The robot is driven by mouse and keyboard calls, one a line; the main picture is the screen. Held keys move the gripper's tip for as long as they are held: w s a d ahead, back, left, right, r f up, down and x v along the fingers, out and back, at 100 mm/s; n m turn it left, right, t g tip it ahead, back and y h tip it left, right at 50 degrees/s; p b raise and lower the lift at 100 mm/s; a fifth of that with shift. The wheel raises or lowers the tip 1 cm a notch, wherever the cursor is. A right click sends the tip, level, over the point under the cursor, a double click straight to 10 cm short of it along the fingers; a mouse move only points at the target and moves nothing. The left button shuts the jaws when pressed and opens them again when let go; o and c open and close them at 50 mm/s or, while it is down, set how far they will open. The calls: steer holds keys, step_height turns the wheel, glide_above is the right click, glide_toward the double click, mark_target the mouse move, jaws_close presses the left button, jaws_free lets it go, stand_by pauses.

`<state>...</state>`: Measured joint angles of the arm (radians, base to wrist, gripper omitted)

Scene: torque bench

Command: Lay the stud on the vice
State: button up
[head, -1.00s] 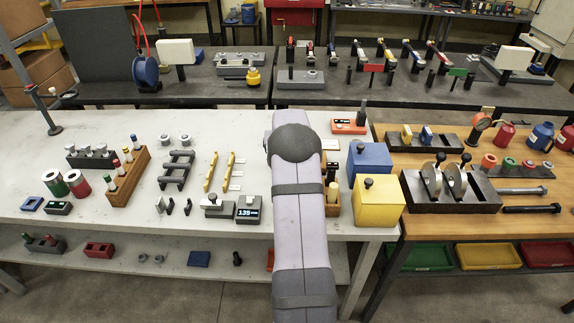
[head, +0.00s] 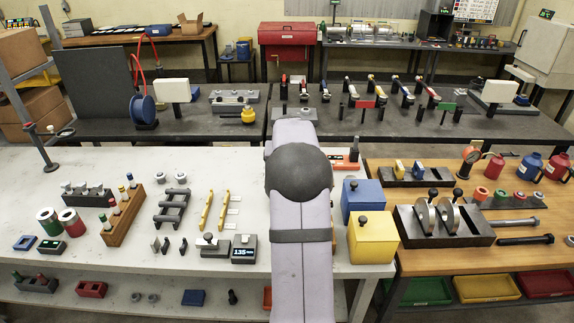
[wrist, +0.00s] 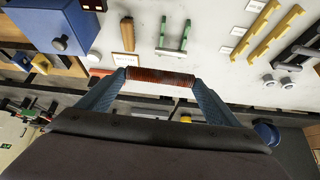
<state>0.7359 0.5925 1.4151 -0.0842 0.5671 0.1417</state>
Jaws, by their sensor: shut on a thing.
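The stud (wrist: 158,77) is a short reddish-brown ribbed rod. In the wrist view it lies crosswise between the two blue fingers of my gripper (wrist: 160,79), which is shut on its ends. It is held in the air, apart from the surfaces behind it. In the head view my own arm hides the gripper and the stud. I cannot tell surely which thing is the vice; a long grey fixture (head: 233,97) stands on the dark rear bench, and a dark grey ladder-like frame (head: 172,207) stands on the white bench.
A blue box (head: 365,196) and a yellow box (head: 372,238) stand right of my arm. Two yellow rails (head: 215,210) and a small display unit (head: 243,249) lie left of it. A blue reel (head: 144,110) stands on the rear bench.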

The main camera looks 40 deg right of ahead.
steer(key=s+a+f, duration=0.6)
steer(key=s, duration=0.1)
steer(key=shift+a+f, duration=0.35)
steer(key=shift+f, duration=0.05)
steer(key=shift+f, duration=0.15)
steer(key=shift+f+b, duration=2.6)
steer(key=shift+f, duration=0.2)
steer(key=shift+f, duration=2)
stand_by(2.0)
